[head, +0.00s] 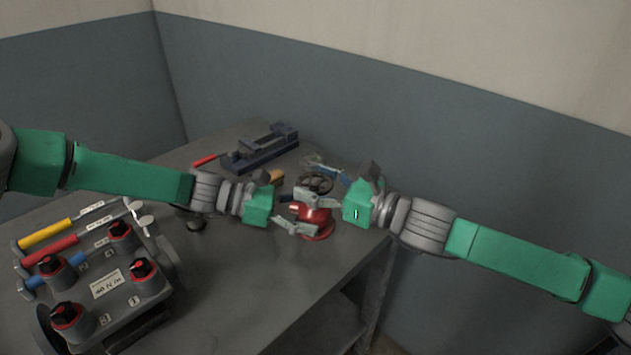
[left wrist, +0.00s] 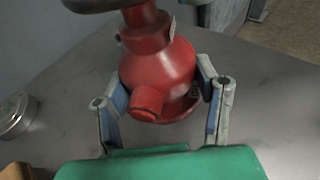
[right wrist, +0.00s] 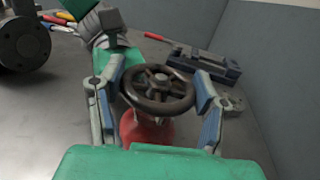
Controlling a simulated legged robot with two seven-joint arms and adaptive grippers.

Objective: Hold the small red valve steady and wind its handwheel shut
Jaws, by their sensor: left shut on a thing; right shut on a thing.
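The small red valve (head: 321,217) stands upright near the right edge of the grey table. Its dark spoked handwheel (head: 315,184) sits on top. My left gripper (head: 303,216) is shut on the red body; in the left wrist view the body (left wrist: 158,66) sits between its two fingers (left wrist: 160,85). My right gripper (head: 322,180) is shut on the handwheel from the right, above the left gripper. In the right wrist view the handwheel (right wrist: 160,104) lies between its fingers (right wrist: 155,82), with the red body (right wrist: 147,130) partly hidden below.
A dark blue vise (head: 262,151) with a red handle stands at the back. A grey block (head: 112,288) with red-and-black knobs and several coloured-handled tools (head: 46,234) lie at the left. The table front between block and valve is clear. Walls stand close behind.

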